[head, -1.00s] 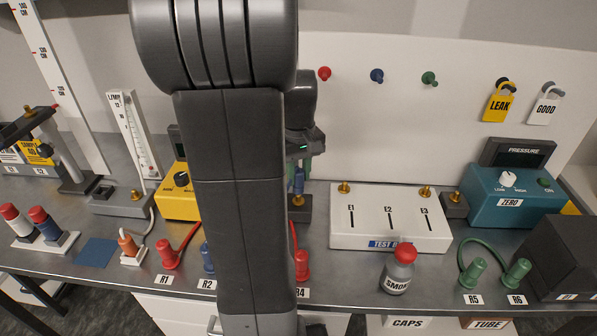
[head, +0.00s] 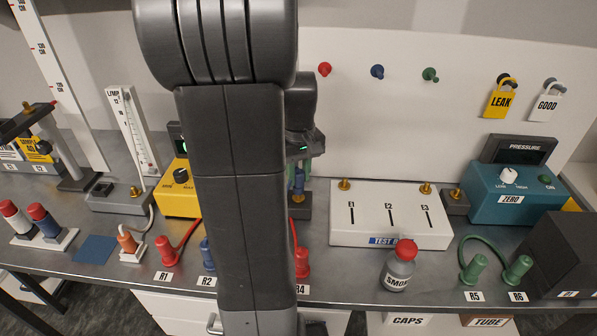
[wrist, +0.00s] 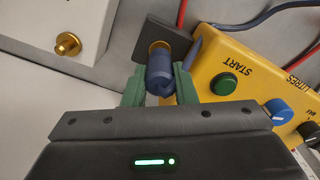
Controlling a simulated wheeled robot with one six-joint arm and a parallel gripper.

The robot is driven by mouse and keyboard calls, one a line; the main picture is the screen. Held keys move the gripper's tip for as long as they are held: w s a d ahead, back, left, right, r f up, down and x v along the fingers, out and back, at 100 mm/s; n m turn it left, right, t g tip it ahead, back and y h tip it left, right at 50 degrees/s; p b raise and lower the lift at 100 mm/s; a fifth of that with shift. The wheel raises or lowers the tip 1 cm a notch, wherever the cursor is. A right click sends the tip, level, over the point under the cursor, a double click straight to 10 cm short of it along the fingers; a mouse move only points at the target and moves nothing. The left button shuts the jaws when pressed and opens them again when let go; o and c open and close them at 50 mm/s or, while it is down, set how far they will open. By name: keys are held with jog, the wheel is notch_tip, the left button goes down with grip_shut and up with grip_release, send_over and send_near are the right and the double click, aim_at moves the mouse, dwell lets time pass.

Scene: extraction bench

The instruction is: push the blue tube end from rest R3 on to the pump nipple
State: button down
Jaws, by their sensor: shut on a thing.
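My gripper (wrist: 160,90) is shut on the blue tube end (wrist: 160,72), one green finger on each side. In the wrist view the blue end lines up with the brass pump nipple (wrist: 159,45) on a dark grey block (wrist: 143,38) beside the yellow pump (wrist: 260,75). A brass rim shows just beyond the blue end; I cannot tell whether the end touches it or is partly on it. In the head view the blue tube end (head: 299,180) shows beside my arm, above the dark block (head: 302,207). Rest R3 is hidden behind my arm.
The white test block (head: 390,232) with brass fittings stands close to the right. A red-capped bottle (head: 398,268) is in front of it. Red tube ends stand at R1 (head: 165,250) and R4 (head: 302,263), a blue one at R2 (head: 207,253).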

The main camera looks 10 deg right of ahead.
aim_at(299, 171)
jog(key=shift+f+b, duration=0.45)
jog(key=shift+f, duration=0.35)
jog(key=c, duration=1.1)
grip_release()
notch_tip(299, 171, up, 14)
jog(key=shift+f, duration=0.15)
notch_tip(299, 171, down, 14)
jog(key=shift+r, duration=0.15)
jog(key=shift+r+p, duration=0.3)
jog(key=shift+r, duration=0.15)
